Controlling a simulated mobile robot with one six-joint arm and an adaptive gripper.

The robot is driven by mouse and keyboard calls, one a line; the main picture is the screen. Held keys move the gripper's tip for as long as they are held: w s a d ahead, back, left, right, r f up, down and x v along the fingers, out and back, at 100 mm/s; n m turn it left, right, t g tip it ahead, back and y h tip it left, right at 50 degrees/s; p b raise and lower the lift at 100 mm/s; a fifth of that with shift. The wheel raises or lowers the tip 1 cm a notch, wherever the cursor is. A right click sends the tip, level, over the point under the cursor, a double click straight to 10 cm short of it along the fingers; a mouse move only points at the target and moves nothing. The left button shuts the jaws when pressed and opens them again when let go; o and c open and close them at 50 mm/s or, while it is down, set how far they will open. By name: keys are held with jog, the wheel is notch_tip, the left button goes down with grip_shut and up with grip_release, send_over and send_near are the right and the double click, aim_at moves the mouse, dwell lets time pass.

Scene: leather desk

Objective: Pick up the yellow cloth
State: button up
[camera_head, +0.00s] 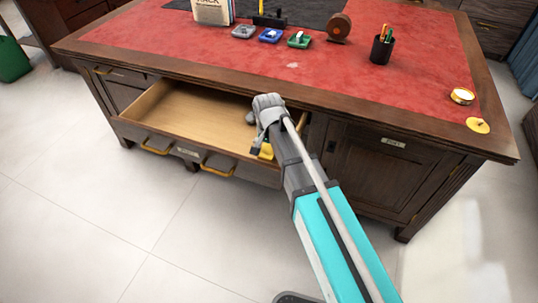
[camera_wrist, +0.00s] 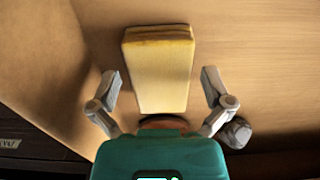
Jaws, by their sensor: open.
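The yellow cloth (camera_wrist: 158,75) shows in the wrist view as a thick folded block on the drawer's wooden floor. In the head view a small yellow patch (camera_head: 266,151) shows beside my arm in the open drawer; most of it is hidden. My gripper (camera_wrist: 160,80) is open, with one finger on each side of the cloth and a gap on both sides. In the head view my gripper (camera_head: 259,142) reaches down into the right part of the drawer, largely hidden by my arm.
The open drawer (camera_head: 190,117) has raised walls around my gripper. A grey rounded object (camera_wrist: 236,132) lies right of the right finger. A reddish-brown round thing (camera_wrist: 163,122) shows by the palm. The red desk top (camera_head: 200,45) above holds small trays, a pen cup (camera_head: 381,50) and tape (camera_head: 462,96).

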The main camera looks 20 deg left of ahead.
jog(key=shift+f, duration=0.25)
jog(key=shift+c, duration=0.3)
jog(key=c, duration=1)
jog(key=shift+r, duration=0.1)
notch_tip(320, 180, up, 3)
jog(key=p, duration=0.2)
jog(key=shift+f+p, duration=0.2)
jog(key=shift+p, duration=0.1)
jog(key=s+d+r+p, duration=0.2)
jog(key=s+r+p, duration=0.1)
jog(key=s, duration=0.1)
jog(key=s+d+r+p, duration=0.3)
jog(key=s+p, duration=0.1)
jog(key=s+d+r+p, duration=0.2)
jog(key=s+r+p, duration=0.1)
jog(key=s+r, duration=0.1)
jog(key=shift+d+r, duration=0.1)
jog(key=shift+d, duration=0.1)
